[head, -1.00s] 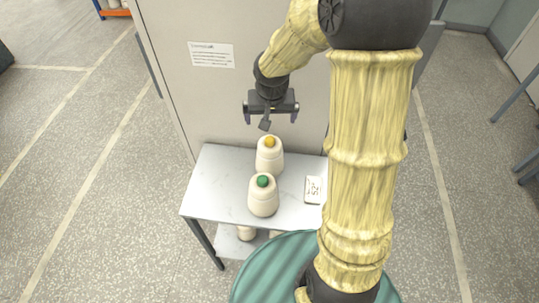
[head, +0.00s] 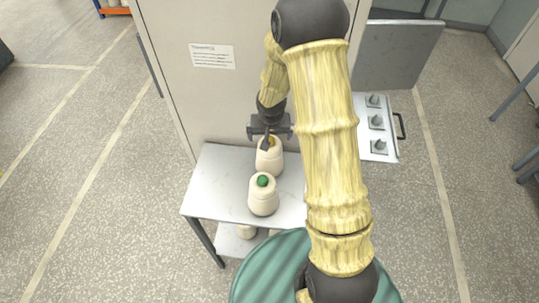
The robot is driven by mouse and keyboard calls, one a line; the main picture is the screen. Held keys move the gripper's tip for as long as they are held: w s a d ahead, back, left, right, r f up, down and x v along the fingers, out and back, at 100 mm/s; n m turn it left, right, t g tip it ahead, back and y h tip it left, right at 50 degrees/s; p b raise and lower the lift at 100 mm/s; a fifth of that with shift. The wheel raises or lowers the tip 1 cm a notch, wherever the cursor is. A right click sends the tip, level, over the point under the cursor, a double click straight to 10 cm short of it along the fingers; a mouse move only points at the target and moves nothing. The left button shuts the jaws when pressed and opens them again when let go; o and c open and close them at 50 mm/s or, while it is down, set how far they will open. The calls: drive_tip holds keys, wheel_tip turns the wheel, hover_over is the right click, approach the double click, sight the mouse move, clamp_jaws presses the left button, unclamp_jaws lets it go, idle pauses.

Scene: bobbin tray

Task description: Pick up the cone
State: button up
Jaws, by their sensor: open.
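Two cream cones stand upright on a small white table (head: 217,192). The green-topped cone is clear of the gripper.
A tall grey cabinet (head: 175,95) stands right behind the table. A tray with several knobs or pegs (head: 362,148) and a handle sticks out to the right. The table's left side is free.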

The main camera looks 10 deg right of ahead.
sight(270, 139)
drive_tip(key=shift+p+x, duration=0.9)
drive_tip(key=shift+x, duration=1.75)
drive_tip(key=shift+s, duration=0.1)
drive_tip(key=c, duration=1.6)
wheel_tip(270, 139, up, 10)
drive_tip(key=shift+r+b, duration=0.1)
drive_tip(key=shift+b, duration=0.5)
